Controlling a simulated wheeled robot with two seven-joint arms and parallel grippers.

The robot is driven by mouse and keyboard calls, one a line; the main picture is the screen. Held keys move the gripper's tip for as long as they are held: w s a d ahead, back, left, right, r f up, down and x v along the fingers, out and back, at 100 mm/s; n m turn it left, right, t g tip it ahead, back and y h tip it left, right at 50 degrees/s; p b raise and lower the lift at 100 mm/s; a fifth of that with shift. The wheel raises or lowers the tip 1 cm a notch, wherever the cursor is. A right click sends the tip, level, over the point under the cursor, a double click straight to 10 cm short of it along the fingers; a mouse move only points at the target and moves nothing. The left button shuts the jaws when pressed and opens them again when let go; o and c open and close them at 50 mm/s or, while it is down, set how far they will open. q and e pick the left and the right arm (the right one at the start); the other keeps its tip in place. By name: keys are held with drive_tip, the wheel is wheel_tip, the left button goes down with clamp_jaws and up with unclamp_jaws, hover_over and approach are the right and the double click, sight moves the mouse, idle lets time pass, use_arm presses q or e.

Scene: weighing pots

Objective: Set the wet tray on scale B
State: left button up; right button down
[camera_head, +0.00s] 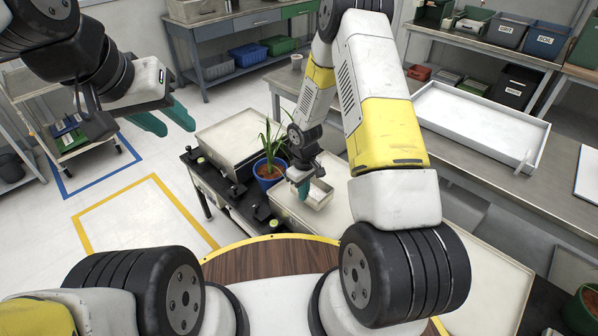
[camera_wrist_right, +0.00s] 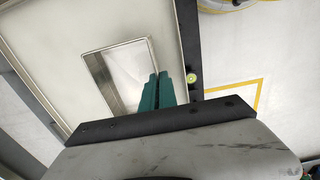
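A small shallow metal tray (camera_head: 320,193) with a pale inside is over a broad cream surface (camera_head: 335,222) in the head view. It also shows in the right wrist view (camera_wrist_right: 122,72). My right gripper (camera_head: 303,188) is at the tray's left rim. Its green fingers (camera_wrist_right: 160,92) are nearly together, with the rim running between them. I cannot tell whether the tray rests on the surface or hangs just above it. No label marking scale B is readable. My left gripper (camera_head: 164,119) is open and empty, well left of the tray above the floor.
A plant in a blue pot (camera_head: 268,172) stands close left of the tray. Another cream surface (camera_head: 222,140) lies behind it. A long white tray (camera_head: 480,122) lies on the grey bench at right. Bins stand on the back shelves. A yellow floor square (camera_head: 140,222) is empty.

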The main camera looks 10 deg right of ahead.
sight(312, 190)
drive_tip(key=w, duration=0.1)
drive_tip(key=w+d, duration=0.1)
drive_tip(key=w, duration=0.1)
drive_tip(key=shift+f, duration=0.2)
drive_tip(key=shift+s+a+f, duration=0.1)
drive_tip(key=shift+f, duration=1.6)
drive_tip(key=shift+f, duration=0.15)
drive_tip(key=c, duration=1.7)
unclamp_jaws()
